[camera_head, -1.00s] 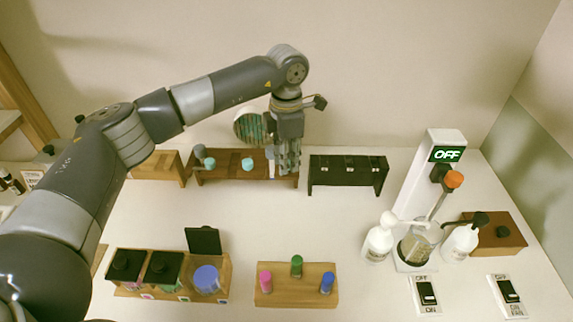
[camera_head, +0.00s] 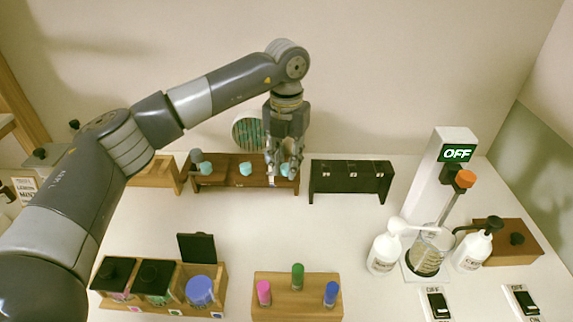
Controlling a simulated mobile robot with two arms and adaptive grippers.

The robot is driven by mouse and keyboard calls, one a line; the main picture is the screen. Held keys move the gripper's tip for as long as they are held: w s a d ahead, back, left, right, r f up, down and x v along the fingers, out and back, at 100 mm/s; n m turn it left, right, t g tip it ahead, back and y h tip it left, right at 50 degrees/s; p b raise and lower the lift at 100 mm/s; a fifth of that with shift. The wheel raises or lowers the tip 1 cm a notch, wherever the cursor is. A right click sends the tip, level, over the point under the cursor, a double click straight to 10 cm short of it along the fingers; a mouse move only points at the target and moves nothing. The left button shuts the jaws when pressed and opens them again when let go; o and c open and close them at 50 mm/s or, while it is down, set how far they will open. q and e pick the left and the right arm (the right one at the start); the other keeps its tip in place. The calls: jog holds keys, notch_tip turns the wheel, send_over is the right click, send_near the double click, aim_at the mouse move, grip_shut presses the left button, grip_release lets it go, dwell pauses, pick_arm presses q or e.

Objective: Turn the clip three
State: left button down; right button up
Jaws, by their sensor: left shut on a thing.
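My left gripper (camera_head: 283,168) points down at the right end of a brown wooden rack (camera_head: 225,178) by the back wall. Its fingers are shut around the rightmost of three small teal pieces (camera_head: 285,170), which is partly hidden by the fingers. The other two teal pieces, the left one (camera_head: 206,168) and the middle one (camera_head: 245,169), show clear on the rack. I cannot read any number on them, but the held piece is third from the left. My right gripper is not in view.
A black stand (camera_head: 350,180) is close to the right of my gripper. A round green-striped disc (camera_head: 247,133) is behind the rack. A stirrer showing OFF (camera_head: 457,153) stands at right. A wooden block (camera_head: 297,281) with coloured bottles is in front. The middle of the white table is clear.

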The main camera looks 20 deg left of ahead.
aim_at(286, 165)
pick_arm(q)
jog(key=shift+w+r+n, duration=0.1)
jog(key=shift+n, duration=0.5)
jog(key=c, duration=1.4)
grip_release()
notch_tip(286, 165, up, 12)
